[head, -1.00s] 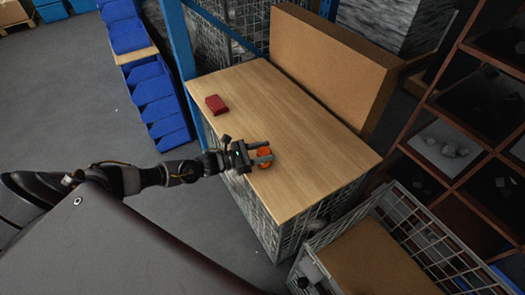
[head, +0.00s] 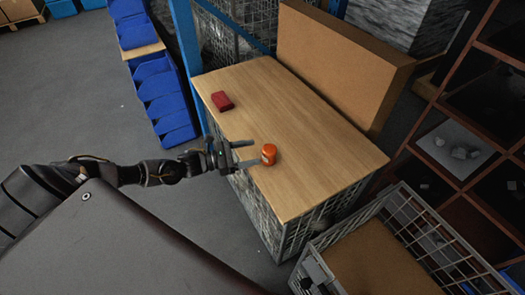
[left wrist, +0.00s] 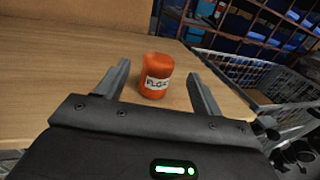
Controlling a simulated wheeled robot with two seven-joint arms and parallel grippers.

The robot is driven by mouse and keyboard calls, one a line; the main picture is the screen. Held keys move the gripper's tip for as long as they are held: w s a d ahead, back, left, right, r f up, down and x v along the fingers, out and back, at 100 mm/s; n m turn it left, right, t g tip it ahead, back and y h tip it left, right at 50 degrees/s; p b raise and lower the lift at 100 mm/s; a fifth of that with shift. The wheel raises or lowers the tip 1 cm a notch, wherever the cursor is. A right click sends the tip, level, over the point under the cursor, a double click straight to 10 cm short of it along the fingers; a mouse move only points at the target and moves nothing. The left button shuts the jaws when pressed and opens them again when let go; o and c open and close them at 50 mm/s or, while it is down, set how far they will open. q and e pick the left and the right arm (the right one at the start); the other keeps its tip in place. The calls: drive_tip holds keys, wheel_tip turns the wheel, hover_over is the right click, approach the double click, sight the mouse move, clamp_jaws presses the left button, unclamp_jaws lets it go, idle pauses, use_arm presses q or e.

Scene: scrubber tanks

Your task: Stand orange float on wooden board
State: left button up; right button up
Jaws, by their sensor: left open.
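The orange float (head: 269,154) is a short orange cylinder with a white label. It stands upright on the wooden board (head: 300,130), near its left edge. In the left wrist view the float (left wrist: 156,76) shows its label, partly readable as "FLOAT", just beyond the fingertips. My left gripper (head: 245,155) is open and empty, with its fingers pointing at the float and apart from it. The fingers (left wrist: 160,80) also show in the left wrist view, one on either side of the float's line. My right gripper is not in view.
A red block (head: 222,101) lies on the board toward its far left. A large cardboard box (head: 340,65) stands along the back edge. A wire cage (head: 385,245) is at the lower right, and blue bins (head: 160,95) are at the left. The board's middle is clear.

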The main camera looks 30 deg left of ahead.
use_arm(q)
drive_tip(key=shift+b+v, duration=0.4)
drive_tip(key=shift+v, duration=2.15)
drive_tip(key=shift+s, duration=0.1)
